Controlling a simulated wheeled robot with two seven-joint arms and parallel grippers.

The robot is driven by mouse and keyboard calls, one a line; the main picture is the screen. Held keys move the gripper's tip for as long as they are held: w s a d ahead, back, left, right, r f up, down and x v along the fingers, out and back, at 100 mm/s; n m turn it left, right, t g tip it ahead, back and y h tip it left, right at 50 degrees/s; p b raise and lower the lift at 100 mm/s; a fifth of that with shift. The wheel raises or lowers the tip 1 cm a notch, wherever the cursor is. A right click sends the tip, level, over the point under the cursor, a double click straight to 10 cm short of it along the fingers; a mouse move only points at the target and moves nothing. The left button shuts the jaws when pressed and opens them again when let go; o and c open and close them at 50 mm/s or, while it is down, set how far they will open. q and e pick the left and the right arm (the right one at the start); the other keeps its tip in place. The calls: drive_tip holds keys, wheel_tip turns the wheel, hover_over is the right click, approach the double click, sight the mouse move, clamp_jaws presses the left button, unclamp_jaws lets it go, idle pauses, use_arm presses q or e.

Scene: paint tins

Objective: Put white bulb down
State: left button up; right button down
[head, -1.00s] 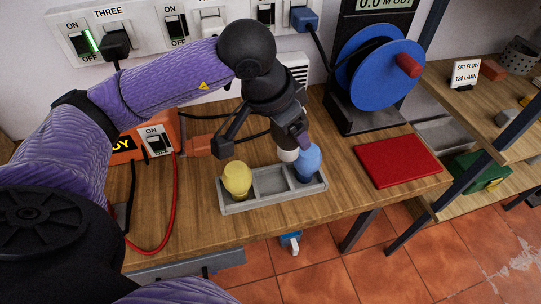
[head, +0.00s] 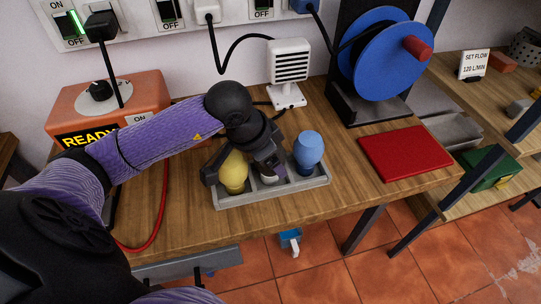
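The white bulb (head: 268,179) shows as a small pale patch below my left gripper, at the middle compartment of the grey tray (head: 290,193). Most of it is hidden by the gripper. My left gripper (head: 270,170) points down over that compartment and appears shut on the white bulb; its fingertips are partly hidden. I cannot tell whether the bulb touches the tray floor. A yellow bulb (head: 234,173) stands in the left compartment, close beside the gripper. A blue bulb (head: 308,150) stands in the right compartment. My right gripper is not in view.
A red mat (head: 405,152) lies right of the tray. A blue reel (head: 385,60) and a white vented device (head: 288,68) stand behind. An orange box (head: 105,105) with a red cable is at left. The table's front edge runs close before the tray.

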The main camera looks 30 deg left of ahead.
use_arm(q)
drive_tip(key=shift+f, duration=0.2)
drive_tip(key=o, duration=1.2)
drive_tip(key=shift+r, duration=0.1)
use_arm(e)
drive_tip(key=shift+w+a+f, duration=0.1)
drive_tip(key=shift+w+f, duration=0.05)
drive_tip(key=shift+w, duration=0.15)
use_arm(q)
drive_tip(key=shift+r, duration=0.45)
drive_tip(key=p+v, duration=0.3)
drive_tip(key=v, duration=0.8)
drive_tip(key=shift+s+r, duration=0.1)
drive_tip(key=shift+r, duration=0.1)
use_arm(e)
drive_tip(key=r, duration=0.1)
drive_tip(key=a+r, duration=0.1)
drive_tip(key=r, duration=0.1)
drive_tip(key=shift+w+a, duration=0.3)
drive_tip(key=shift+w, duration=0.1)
use_arm(q)
drive_tip(key=shift+a, duration=0.1)
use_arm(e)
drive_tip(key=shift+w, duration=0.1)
